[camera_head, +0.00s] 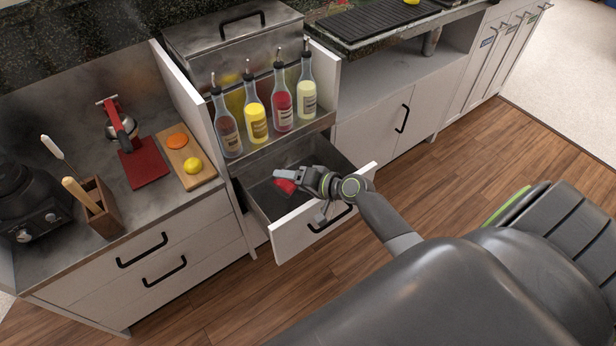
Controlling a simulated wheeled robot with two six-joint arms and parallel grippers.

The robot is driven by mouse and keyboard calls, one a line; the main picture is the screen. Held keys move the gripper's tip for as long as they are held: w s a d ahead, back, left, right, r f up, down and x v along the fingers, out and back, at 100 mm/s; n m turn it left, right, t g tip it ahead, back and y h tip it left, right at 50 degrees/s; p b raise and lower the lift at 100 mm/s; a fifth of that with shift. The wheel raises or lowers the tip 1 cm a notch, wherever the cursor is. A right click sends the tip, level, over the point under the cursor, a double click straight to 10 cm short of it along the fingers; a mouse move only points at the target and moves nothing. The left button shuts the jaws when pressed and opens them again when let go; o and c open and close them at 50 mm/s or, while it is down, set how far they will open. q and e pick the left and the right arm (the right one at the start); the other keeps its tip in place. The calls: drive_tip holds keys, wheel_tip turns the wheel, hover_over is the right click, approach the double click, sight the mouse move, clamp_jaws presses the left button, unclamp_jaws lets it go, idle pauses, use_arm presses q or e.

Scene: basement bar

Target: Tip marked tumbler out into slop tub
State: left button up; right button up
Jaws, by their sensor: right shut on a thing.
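My right gripper (282,176) is over the open drawer (262,201), its arm reaching in from the right. It is shut on a small red thing (286,187), which shows just below the fingers. The red thing may be the marked tumbler or part of it; its shape and any contents are too small and too covered to tell. The drawer has a dark inside and a white front with a black handle. I cannot pick out a slop tub for certain. My left gripper is not in view.
Several bottles with pourers (256,118) stand on the ledge behind the drawer. The left counter holds a red board (143,165), a wooden board (193,173) with fruit, a wooden utensil box (105,216) and a dark appliance (36,208). Wood floor (470,150) lies open at right.

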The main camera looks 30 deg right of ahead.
drive_tip(key=shift+f, duration=0.1)
drive_tip(key=shift+r, duration=0.2)
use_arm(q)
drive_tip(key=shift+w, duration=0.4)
use_arm(e)
drive_tip(key=shift+d+r+m+y, duration=0.1)
drive_tip(key=shift+m+y, duration=0.2)
drive_tip(key=shift+m, duration=0.1)
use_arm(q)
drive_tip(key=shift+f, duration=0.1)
use_arm(e)
drive_tip(key=shift+w+r+m+y, duration=0.1)
drive_tip(key=shift+r+m+y, duration=0.1)
drive_tip(key=shift+m+y, duration=0.1)
use_arm(q)
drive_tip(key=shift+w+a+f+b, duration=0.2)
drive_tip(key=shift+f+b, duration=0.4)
drive_tip(key=shift+b, duration=0.65)
use_arm(e)
drive_tip(key=shift+w+d+f+m, duration=0.1)
drive_tip(key=shift+d+f+m, duration=0.15)
drive_tip(key=shift+d+m, duration=0.25)
drive_tip(key=shift+w+d+f+y+b, duration=0.1)
drive_tip(key=shift+d+y+b, duration=0.25)
drive_tip(key=shift+y+b, duration=0.2)
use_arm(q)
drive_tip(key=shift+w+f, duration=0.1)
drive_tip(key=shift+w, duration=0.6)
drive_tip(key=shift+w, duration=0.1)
